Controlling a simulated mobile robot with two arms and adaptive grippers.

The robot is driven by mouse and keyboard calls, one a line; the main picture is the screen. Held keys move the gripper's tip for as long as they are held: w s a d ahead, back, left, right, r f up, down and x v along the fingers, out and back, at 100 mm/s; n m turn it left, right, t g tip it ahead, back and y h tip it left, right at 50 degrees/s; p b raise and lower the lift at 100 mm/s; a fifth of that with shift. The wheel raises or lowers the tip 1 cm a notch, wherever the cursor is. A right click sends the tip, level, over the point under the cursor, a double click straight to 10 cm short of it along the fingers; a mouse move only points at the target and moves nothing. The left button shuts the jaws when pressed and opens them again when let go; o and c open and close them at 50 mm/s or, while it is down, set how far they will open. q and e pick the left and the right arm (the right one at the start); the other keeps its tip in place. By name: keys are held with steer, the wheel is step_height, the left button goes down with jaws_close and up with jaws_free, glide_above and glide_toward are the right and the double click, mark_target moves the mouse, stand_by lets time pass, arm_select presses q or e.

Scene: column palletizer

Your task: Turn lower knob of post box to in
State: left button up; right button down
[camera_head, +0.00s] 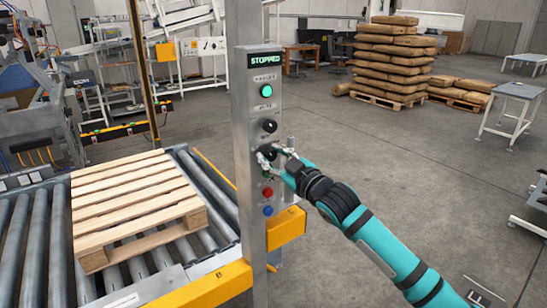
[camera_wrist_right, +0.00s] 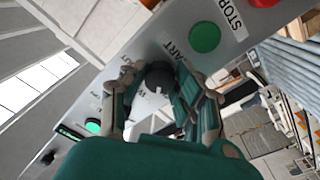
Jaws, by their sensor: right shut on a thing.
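The post box (camera_head: 246,130) is a tall grey metal column with a lit display reading STOPPED. Its upper knob (camera_head: 270,126) is black and clear of my gripper. My right gripper (camera_head: 277,156) is at the panel just below that, its fingers around the lower knob. In the right wrist view the lower knob (camera_wrist_right: 159,78) is black and round, between the two fingers of the gripper (camera_wrist_right: 158,92), which is shut on it. The fingers partly hide the knob and its labels, so I cannot read its setting. My left gripper is out of view.
A lit green button (camera_head: 266,91) is above the knobs. A red button (camera_head: 267,192) and a blue button (camera_head: 268,210) are below. A green button (camera_wrist_right: 205,37) sits close to the right finger. A wooden pallet (camera_head: 135,195) lies on the roller conveyor (camera_head: 40,235) to the left.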

steer(key=shift+f, duration=0.1)
stand_by(0.4)
steer(key=c, duration=1)
jaws_free()
steer(key=shift+s, duration=0.1)
steer(key=v, duration=1.2)
